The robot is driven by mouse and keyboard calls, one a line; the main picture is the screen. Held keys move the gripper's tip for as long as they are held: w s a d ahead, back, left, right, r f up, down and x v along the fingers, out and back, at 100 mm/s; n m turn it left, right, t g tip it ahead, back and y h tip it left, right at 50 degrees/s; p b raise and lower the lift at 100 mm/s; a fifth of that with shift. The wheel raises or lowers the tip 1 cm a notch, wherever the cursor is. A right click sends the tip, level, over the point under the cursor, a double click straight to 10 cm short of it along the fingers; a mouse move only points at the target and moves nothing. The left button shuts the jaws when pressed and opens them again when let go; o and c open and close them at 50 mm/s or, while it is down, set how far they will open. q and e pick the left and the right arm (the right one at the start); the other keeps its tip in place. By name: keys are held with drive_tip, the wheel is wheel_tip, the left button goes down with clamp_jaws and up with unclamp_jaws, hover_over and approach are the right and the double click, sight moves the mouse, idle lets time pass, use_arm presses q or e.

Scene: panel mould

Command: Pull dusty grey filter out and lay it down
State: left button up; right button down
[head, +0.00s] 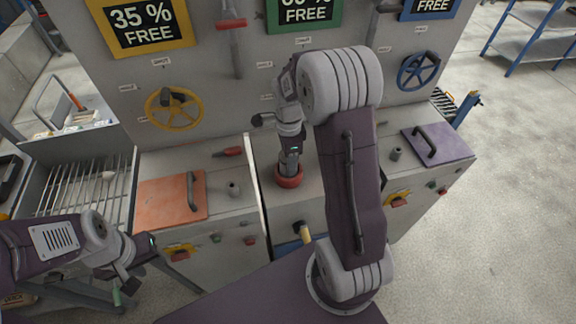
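I cannot make out a dusty grey filter in the head view. My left gripper (120,283) hangs at the lower left, in front of the bench and below the slatted rack. A small green piece (116,297) shows at its tip; I cannot tell whether it is held. My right arm rises through the middle and bends down at the bench. My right gripper (290,170) points down at a red round part (288,182) on the grey top; its fingers are not clear, and contact cannot be told.
An orange plate (160,199) and a purple plate (447,144), both with black handles, lie on the bench. A yellow handwheel (173,109) and a blue handwheel (418,71) are on the upright panel. A slatted metal rack (80,190) is at left.

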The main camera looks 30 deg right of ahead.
drive_tip(key=shift+r+p, duration=3.3)
drive_tip(key=shift+r, duration=0.4)
wheel_tip(320, 180, up, 4)
drive_tip(key=p, duration=0.4)
